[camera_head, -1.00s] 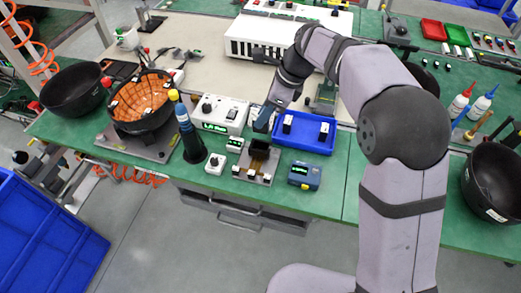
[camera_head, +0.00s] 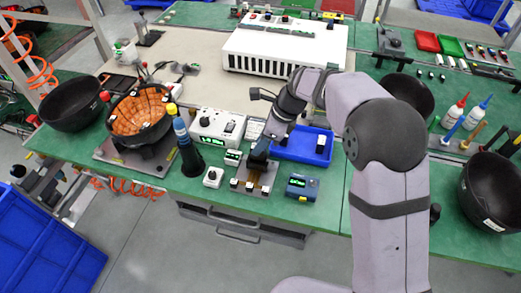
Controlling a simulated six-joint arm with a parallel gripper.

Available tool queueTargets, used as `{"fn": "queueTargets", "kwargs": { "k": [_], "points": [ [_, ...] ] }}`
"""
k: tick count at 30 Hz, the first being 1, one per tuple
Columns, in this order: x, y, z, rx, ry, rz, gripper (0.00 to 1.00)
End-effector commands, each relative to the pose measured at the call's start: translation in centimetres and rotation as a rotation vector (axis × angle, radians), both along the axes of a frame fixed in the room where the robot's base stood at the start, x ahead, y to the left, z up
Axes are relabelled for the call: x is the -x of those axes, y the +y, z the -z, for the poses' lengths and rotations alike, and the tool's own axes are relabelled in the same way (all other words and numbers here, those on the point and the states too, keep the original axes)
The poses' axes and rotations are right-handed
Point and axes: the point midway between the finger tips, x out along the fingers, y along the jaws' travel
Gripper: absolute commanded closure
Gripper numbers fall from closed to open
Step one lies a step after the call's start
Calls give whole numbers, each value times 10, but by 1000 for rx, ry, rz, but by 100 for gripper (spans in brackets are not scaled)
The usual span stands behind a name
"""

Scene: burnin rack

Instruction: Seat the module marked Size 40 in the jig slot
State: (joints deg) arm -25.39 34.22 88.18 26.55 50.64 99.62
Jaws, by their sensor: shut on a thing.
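The jig (camera_head: 240,173) is a grey plate with a brown, copper-toned slot area in its middle, on the front part of the green bench. My gripper (camera_head: 259,152) points down at the jig's back edge, over or just behind the slot. It is shut on a dark module, which is mostly hidden by the gripper; I cannot read its marking or tell whether it touches the slot. The blue tray (camera_head: 292,157) lies behind and right of the jig. One dark module with a white label (camera_head: 320,144) stands in it. My arm covers part of the tray.
A blue meter (camera_head: 302,187) stands right of the jig. Bare green bench lies in front of the jig.

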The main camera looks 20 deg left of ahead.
Motion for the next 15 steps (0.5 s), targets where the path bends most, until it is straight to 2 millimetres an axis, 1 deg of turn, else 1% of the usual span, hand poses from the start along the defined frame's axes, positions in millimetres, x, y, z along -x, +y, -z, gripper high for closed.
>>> {"fn": "queueTargets", "kwargs": {
  "k": [6, 9, 15],
  "points": [
    [1, 0, 25, 2, 5, 1, 100],
    [0, 0, 33, 1, 2, -1, 100],
    [0, 0, 34, 1, 0, 0, 100]
  ]
}}
